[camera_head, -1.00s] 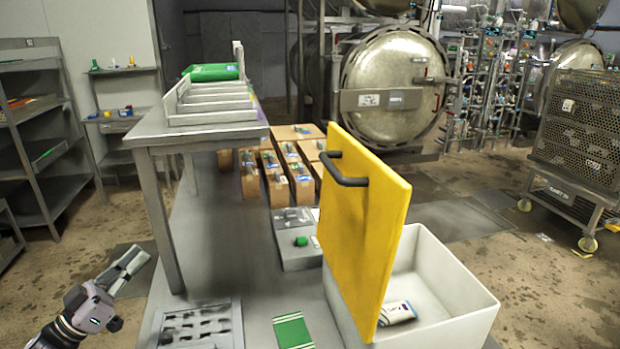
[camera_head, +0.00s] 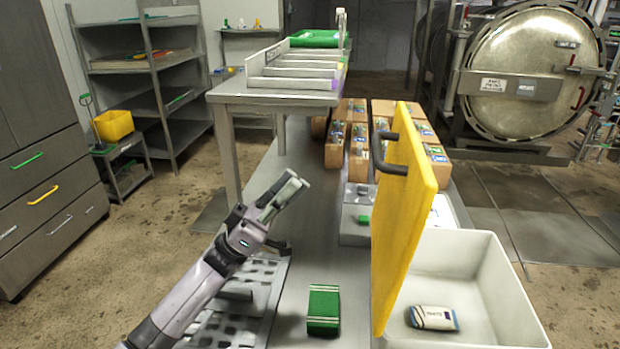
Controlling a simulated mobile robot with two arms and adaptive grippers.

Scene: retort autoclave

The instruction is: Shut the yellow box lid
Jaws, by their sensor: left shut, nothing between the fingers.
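The yellow lid (camera_head: 408,215) stands upright, open, along the left side of the white box (camera_head: 490,285). A dark handle (camera_head: 388,150) is on its left face. A small white and blue packet (camera_head: 432,318) lies inside the box. My left gripper (camera_head: 287,190) is shut and empty, in the air to the left of the lid and apart from it. My right gripper is not in view.
A green striped block (camera_head: 323,310) and a perforated grey tray (camera_head: 262,275) lie on the surface left of the box. Brown cartons (camera_head: 352,140) stand behind the lid. A grey table (camera_head: 232,97) stands at the back left.

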